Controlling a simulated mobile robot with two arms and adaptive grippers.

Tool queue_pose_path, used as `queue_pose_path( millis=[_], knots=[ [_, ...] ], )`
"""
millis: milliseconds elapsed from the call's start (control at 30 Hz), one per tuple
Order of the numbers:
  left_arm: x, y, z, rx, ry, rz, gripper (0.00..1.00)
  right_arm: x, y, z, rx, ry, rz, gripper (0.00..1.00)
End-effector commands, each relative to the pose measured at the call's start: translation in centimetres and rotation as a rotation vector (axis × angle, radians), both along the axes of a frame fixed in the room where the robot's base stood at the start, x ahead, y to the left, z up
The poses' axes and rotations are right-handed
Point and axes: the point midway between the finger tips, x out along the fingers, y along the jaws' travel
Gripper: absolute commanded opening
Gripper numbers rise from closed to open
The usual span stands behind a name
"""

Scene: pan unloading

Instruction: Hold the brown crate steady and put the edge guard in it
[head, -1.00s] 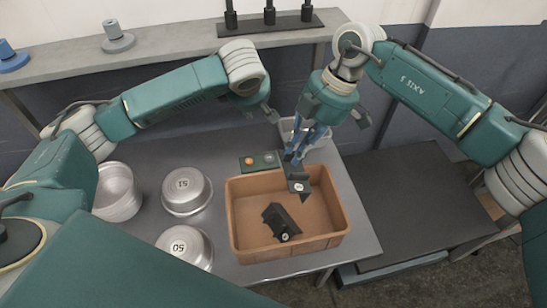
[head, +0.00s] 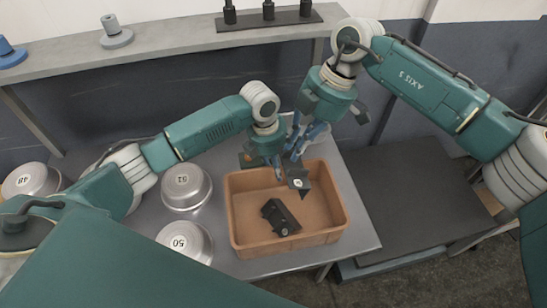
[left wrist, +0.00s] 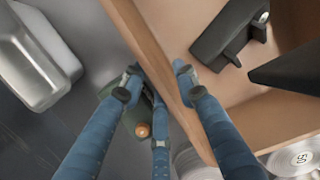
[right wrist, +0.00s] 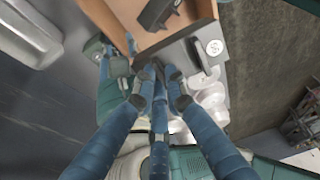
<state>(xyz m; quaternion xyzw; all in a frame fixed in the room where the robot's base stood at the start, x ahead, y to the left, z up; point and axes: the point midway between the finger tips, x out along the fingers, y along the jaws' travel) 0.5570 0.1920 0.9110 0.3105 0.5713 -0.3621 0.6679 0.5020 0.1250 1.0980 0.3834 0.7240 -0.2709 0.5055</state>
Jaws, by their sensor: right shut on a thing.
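The brown crate (head: 240,232) stands on the grey table. A black edge guard with a round label (head: 299,184) hangs over the crate's back part, shut in my right gripper (head: 296,158). It also shows in the right wrist view (right wrist: 181,60). A second black piece (head: 281,217) lies on the crate floor; it shows in the left wrist view (left wrist: 226,32). My left gripper (head: 270,166) is at the crate's back wall. In the left wrist view its open fingers (left wrist: 156,82) are on either side of the wall (left wrist: 150,45); firm contact cannot be told.
Metal pans (head: 186,186) (head: 185,243) stand left of the crate, another (head: 30,180) farther left. A grey metal bin (left wrist: 35,60) stands behind the crate. A small box with an orange button (left wrist: 143,130) sits beneath my left gripper. A dark low surface (head: 410,205) lies at right.

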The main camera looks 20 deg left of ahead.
Motion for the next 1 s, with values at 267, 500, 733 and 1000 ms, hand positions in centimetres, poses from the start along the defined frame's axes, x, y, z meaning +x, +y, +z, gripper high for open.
queue_pose_path(
  millis=[267,500,733,1000],
  knots=[
    [0.1,-0.4,-4.3,0.005,0.007,0.0,0.3,0.1,0.1,0.2,0.004,-0.004,0.0,0.0],
    [0.2,-0.5,-5.2,0.004,0.005,-0.001,0.3,0.1,0.1,0.2,0.003,-0.003,0.001,0.0],
    [0.2,-0.5,-5.2,0.004,0.003,-0.001,0.24,0.1,0.1,0.2,0.003,-0.003,0.001,0.0],
    [0.2,-0.5,-5.2,0.004,0.004,0.0,0.0,0.1,0.1,0.2,0.003,-0.003,0.001,0.0]
  ],
)
